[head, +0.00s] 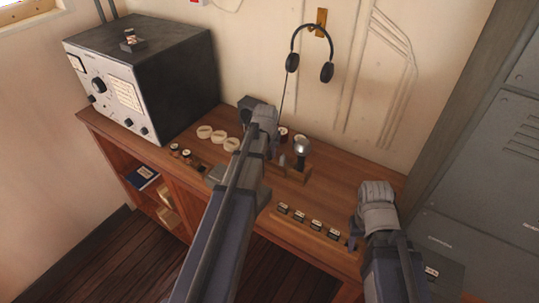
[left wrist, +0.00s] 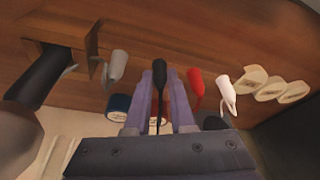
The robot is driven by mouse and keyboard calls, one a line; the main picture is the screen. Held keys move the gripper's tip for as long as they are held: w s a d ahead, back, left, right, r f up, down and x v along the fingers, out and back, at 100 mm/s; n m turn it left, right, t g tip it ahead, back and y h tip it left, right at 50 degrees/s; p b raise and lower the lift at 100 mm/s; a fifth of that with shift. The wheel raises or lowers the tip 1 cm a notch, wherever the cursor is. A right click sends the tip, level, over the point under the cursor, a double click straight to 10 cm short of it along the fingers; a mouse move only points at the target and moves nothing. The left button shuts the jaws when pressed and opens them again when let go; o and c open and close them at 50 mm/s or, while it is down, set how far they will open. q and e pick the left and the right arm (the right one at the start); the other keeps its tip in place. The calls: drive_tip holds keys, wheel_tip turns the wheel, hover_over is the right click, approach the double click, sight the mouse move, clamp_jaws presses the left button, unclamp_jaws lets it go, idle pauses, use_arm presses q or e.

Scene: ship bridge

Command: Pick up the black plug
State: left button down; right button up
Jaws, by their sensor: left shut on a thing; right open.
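The black plug (left wrist: 159,74) is in the left wrist view, between the two purple fingers of my left gripper (left wrist: 164,95). The gripper is shut on it, and the plug's end points at the wooden surface; I cannot tell whether it touches. In the head view my left gripper (head: 263,120) is over the back of the desk, and its arm hides the plug. A red plug (left wrist: 196,82) and a white plug (left wrist: 226,92) are on one side, a grey plug (left wrist: 117,68) on the other. My right gripper (head: 376,205) is open, over the desk's right end.
The wooden desk (head: 335,190) carries a radio set (head: 140,75) at left, pale rings (head: 205,132), a silver-topped object (head: 302,146) and several small blocks (head: 299,216) along the front. Headphones (head: 327,72) hang on the wall. Grey lockers (head: 490,150) stand at right.

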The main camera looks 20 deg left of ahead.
sight(269, 153)
use_arm(q)
wheel_tip(269, 153, up, 10)
drive_tip(key=p, duration=1)
use_arm(e)
wheel_tip(269, 153, up, 10)
use_arm(q)
drive_tip(key=shift+s, duration=0.15)
use_arm(e)
drive_tip(key=shift+s, duration=0.1)
